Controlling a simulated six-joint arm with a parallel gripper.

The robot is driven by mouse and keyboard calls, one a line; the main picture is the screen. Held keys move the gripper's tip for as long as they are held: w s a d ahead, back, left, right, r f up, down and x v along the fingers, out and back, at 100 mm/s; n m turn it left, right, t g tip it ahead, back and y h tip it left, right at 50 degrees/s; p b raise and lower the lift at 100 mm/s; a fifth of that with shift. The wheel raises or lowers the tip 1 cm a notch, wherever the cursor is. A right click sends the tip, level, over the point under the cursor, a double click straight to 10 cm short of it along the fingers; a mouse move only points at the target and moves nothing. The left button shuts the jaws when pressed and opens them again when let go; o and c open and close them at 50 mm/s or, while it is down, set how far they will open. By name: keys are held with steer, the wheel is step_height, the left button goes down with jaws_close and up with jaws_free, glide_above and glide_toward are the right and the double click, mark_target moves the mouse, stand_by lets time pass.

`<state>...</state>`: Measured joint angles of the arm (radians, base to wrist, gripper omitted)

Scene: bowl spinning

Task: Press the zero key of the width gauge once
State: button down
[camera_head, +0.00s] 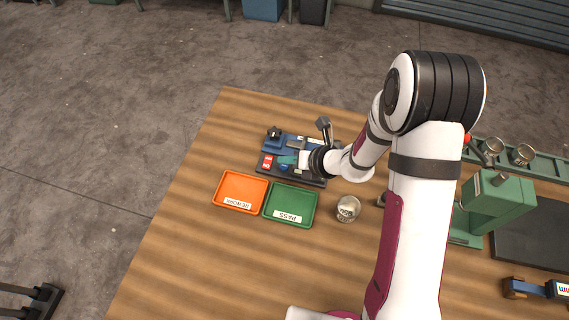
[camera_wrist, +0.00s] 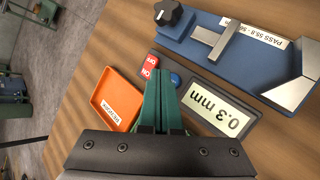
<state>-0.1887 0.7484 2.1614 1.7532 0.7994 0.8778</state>
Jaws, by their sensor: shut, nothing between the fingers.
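The width gauge shows in the wrist view as a blue fixture (camera_wrist: 220,45) beside a dark readout box with a lit display (camera_wrist: 219,108) reading 0.3 mm, upside down. A round blue key (camera_wrist: 175,79) sits on the box, between the display and a red switch (camera_wrist: 150,66) marked ON. I cannot read a label on the blue key. My gripper (camera_wrist: 160,70) is shut and empty, its green fingers pointing at the box with the tips between red switch and blue key. I cannot tell whether they touch. In the head view my gripper (camera_head: 287,160) is over the gauge's front.
An orange REWORK tray (camera_head: 240,179) and a green PASS tray (camera_head: 290,190) lie in front of the gauge. A metal bowl (camera_head: 348,209) stands to their right. A green machine (camera_head: 497,205) is farther right. The wooden table (camera_head: 200,260) is clear at the front left.

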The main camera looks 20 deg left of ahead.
steer(key=shift+f, duration=0.45)
steer(key=shift+f, duration=0.4)
stand_by(0.8)
steer(key=shift+r, duration=0.85)
steer(key=shift+r, duration=2.5)
